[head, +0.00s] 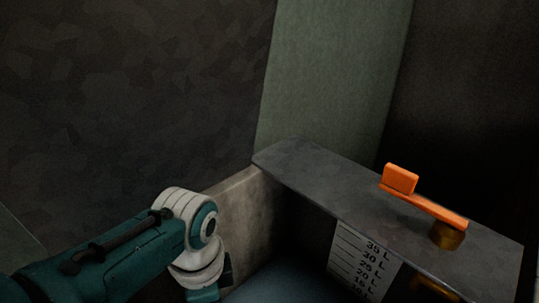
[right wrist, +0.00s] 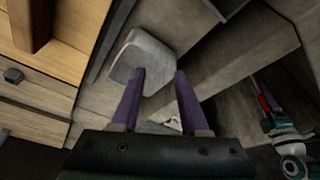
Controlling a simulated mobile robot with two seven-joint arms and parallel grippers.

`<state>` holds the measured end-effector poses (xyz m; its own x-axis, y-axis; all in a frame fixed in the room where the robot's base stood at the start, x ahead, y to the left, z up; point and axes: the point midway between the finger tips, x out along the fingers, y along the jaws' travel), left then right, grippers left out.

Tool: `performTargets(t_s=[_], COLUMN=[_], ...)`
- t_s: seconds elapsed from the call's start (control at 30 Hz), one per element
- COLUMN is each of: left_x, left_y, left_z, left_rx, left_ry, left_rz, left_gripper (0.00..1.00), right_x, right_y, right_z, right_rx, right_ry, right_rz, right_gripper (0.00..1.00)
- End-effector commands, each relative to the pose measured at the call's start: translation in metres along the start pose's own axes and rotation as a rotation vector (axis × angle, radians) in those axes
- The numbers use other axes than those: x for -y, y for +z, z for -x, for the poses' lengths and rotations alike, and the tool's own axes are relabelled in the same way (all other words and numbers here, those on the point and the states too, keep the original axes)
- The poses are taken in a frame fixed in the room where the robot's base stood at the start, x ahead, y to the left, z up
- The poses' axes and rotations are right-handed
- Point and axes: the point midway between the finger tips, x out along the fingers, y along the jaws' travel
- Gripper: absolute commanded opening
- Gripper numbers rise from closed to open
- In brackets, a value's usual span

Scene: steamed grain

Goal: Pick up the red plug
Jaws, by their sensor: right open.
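No red plug can be made out for certain. In the right wrist view a small, blurred red spot (right wrist: 265,103) shows at the right, beside the end of my teal and white left arm; I cannot tell whether it is the plug. My right gripper (right wrist: 160,73) has its two purple fingers apart, with nothing held between them. In the head view my left arm comes in from the lower left and bends down out of the picture, so its gripper is hidden there. In the right wrist view its jaws are too small and dark to read.
An orange handle (head: 426,206) on a brass base sits on a dark grey ledge (head: 310,172). Below is a white litre scale (head: 362,262). A pale rounded block (right wrist: 146,58) lies beyond my right fingers. Wooden drawers (right wrist: 40,98) stand at the left.

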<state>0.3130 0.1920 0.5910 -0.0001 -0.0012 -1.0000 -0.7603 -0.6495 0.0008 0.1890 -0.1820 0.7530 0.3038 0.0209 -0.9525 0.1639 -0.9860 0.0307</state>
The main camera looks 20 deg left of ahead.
Motion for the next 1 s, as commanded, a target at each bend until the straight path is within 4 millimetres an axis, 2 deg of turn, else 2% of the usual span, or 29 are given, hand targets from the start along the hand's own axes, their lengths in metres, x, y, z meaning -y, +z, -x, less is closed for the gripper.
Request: performTargets(t_s=[0.07, 0.63, 1.0], left_x=[0.0001, 0.0001, 0.0000], left_y=[-0.0001, 0.0002, 0.0003], left_z=[0.0007, 0.0007, 0.0006], left_rx=[0.000, 0.000, 0.001], left_ry=[0.000, 0.000, 0.000], left_rz=[0.000, 0.000, 0.001], left_gripper=[0.65, 0.01, 0.00], right_x=[-0.0002, -0.0018, -0.0018], right_y=[-0.0006, -0.0008, -0.0010], right_z=[0.0006, 0.0005, 0.0005], right_rx=[-0.001, -0.002, -0.002], right_ry=[0.000, 0.005, 0.005], right_rz=[0.000, 0.005, 0.005], right_gripper=[0.45, 0.45, 0.45])
